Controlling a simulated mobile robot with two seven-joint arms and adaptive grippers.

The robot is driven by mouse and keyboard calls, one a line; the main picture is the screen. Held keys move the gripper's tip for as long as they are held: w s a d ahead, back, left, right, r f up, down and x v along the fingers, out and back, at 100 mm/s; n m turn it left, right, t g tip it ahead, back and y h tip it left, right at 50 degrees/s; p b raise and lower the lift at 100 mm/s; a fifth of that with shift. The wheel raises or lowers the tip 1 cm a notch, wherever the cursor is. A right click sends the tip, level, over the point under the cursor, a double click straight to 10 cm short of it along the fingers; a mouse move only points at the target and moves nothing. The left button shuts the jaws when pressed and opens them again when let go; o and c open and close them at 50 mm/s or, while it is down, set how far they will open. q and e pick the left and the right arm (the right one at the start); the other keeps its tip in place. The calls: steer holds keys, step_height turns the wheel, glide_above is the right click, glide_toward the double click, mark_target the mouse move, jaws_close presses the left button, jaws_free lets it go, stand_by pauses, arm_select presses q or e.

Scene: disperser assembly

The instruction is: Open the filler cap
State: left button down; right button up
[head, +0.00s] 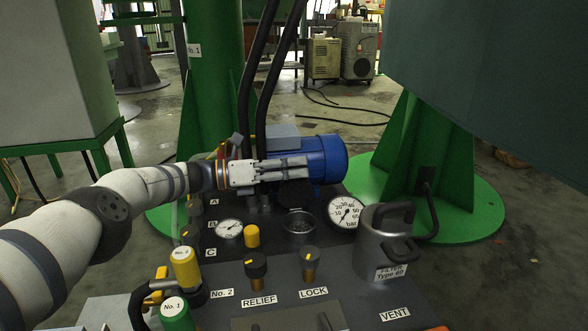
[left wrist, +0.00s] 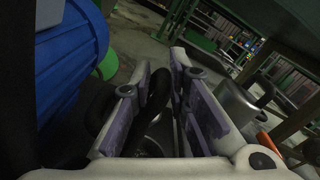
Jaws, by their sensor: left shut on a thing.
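The filler cap (head: 297,193) is a dark round lid under my left gripper's fingertips in the head view, behind and above the round metal filler opening (head: 299,224). The opening shows its greyish inside, so the cap is off it. My left gripper (head: 306,167) reaches in from the left, fingers pointing right. In the left wrist view, the gripper (left wrist: 161,68) is shut on a black piece (left wrist: 157,92), which I take to be part of the cap. Whether the cap is hinged or free is hidden. My right gripper is not in view.
A blue motor (head: 322,157) stands right behind the gripper. A pressure gauge (head: 346,213) and the grey filter canister (head: 384,245) stand right of the opening. A yellow-topped knob (head: 252,237) and the RELIEF (head: 256,266) and LOCK (head: 311,262) knobs stand in front.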

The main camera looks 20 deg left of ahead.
arm_select(q)
steer(key=shift+f, duration=0.1)
steer(key=c, duration=1.7)
jaws_free()
steer(key=shift+o, duration=0.2)
steer(key=v, duration=1.2)
